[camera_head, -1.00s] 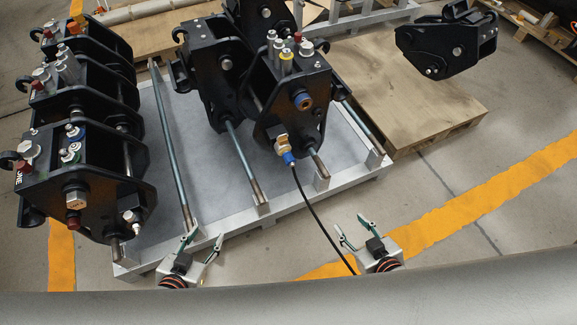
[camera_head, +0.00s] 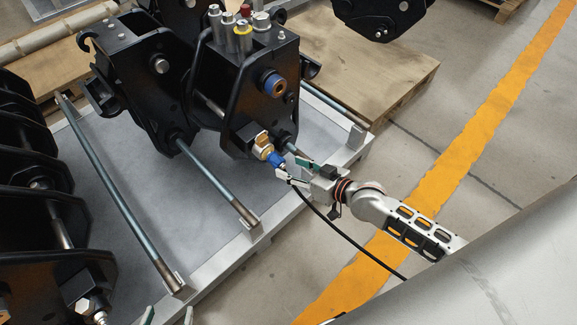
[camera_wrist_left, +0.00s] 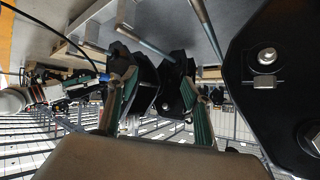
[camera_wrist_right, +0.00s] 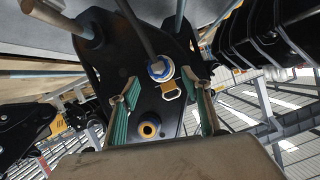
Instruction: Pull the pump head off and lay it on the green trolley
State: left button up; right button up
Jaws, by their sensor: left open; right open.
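The pump head (camera_head: 270,154), a brass fitting with a blue collar and a black hose (camera_head: 345,235), sits on the lower front of the middle black coupler (camera_head: 245,85). It also shows in the right wrist view (camera_wrist_right: 160,70). My right gripper (camera_head: 296,170) is open beside the blue collar. In the right wrist view its fingers (camera_wrist_right: 160,86) stand apart, with the collar seen between and beyond their tips; contact cannot be told. My left gripper (camera_head: 168,317) is open and empty at the bottom edge of the head view, and in its wrist view (camera_wrist_left: 158,90). No green trolley is in view.
The couplers hang on steel rods of a grey-framed pallet (camera_head: 225,262). More black couplers (camera_head: 40,220) stand at the left, close to my left gripper. A wooden pallet (camera_head: 375,65) lies behind. The floor right of the yellow line (camera_head: 480,140) is clear.

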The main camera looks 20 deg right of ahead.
aim_at(282, 163)
jog(key=shift+w+a+f, duration=0.1)
jog(key=shift+w+f, duration=0.1)
jog(key=shift+w, duration=0.15)
jog(key=b+x, duration=0.2)
jog(key=x, duration=0.3)
jog(key=shift+w+a+f, duration=0.1)
jog(key=shift+w+f, duration=0.15)
pick_arm(q)
jog(key=shift+w+d+r+n+t+h, duration=0.1)
jog(key=shift+w+d+r+h, duration=0.1)
jog(key=shift+d, duration=0.2)
jog(key=shift+w+d+r+n+t+h, duration=0.15)
jog(key=shift+d+r, duration=0.1)
jog(key=shift+d, duration=0.2)
jog(key=shift+w+d+r+n+t+h, duration=0.1)
jog(key=shift+d+r+h, duration=0.1)
jog(key=shift+d, duration=0.2)
pick_arm(e)
jog(key=shift+w+a, duration=0.25)
jog(key=shift+w, duration=0.35)
jog(key=c, duration=1.3)
